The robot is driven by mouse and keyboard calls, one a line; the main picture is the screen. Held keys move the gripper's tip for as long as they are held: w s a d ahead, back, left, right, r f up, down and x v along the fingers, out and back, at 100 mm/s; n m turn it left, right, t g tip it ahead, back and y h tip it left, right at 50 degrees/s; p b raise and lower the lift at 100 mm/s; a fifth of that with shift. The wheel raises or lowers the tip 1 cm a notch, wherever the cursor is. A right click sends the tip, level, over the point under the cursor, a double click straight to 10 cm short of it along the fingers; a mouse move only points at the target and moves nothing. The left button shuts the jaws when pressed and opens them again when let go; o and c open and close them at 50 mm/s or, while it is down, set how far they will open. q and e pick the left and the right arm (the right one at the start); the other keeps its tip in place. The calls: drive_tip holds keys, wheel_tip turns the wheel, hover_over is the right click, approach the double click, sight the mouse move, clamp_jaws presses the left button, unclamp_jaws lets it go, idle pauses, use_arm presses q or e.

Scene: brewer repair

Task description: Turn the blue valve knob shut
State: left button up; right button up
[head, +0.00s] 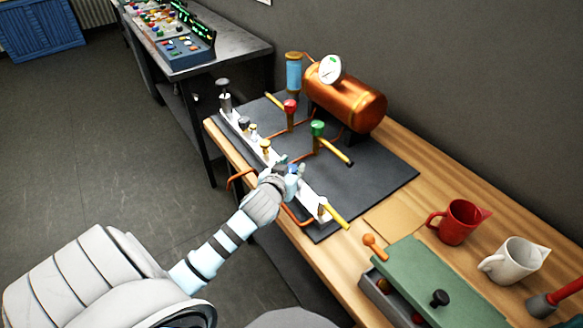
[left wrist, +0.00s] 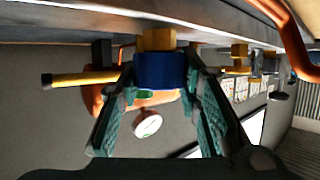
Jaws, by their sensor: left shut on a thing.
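The blue valve knob (left wrist: 160,71) sits between the two fingers of my left gripper (left wrist: 160,85) in the left wrist view, with a brass stem piece (left wrist: 156,40) against it. The fingers are shut on the knob from both sides. In the head view my left gripper (head: 283,174) is at the white manifold bar (head: 312,196), and only a bit of the blue knob (head: 292,169) shows past the gripper. A yellow lever (left wrist: 85,78) stands out to the left of the knob in the left wrist view. My right gripper is in neither view.
A copper tank (head: 350,102) with a white gauge (head: 330,69) stands on the dark mat (head: 385,180). Red (head: 290,105) and green (head: 317,128) knobs rise behind the bar. A green-lidded box (head: 435,285), a red jug (head: 458,222) and a white jug (head: 512,260) stand at the right.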

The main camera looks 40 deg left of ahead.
use_arm(q)
drive_tip(key=shift+r+m+h+p, duration=0.1)
drive_tip(key=shift+m+h+p, duration=0.7)
drive_tip(key=shift+h, duration=0.1)
drive_tip(key=shift+m+h, duration=0.4)
drive_tip(key=shift+h, duration=0.1)
drive_tip(key=shift+m+t+h, duration=0.4)
drive_tip(key=m+h+b, duration=0.1)
drive_tip(key=b, duration=0.2)
drive_tip(key=f+m+h+b, duration=0.1)
drive_tip(key=b, duration=0.2)
drive_tip(key=m+h+b, duration=0.1)
drive_tip(key=h+b, duration=0.1)
drive_tip(key=b, duration=0.1)
drive_tip(key=shift+w+f+b, duration=0.1)
drive_tip(key=shift+f+b, duration=0.25)
drive_tip(key=m+h+b, duration=0.1)
drive_tip(key=b, duration=0.3)
drive_tip(key=m+g+h+b, duration=0.1)
drive_tip(key=m+h+b, duration=0.1)
drive_tip(key=b, duration=0.3)
drive_tip(key=shift+d+r, duration=0.1)
drive_tip(key=shift+r, duration=0.3)
drive_tip(key=shift+r+m+g+h+b, duration=0.2)
drive_tip(key=shift+m+g+h+b, duration=0.1)
drive_tip(key=shift+m+g+b, duration=0.15)
drive_tip(key=shift+d, duration=0.1)
drive_tip(key=shift+s, duration=0.2)
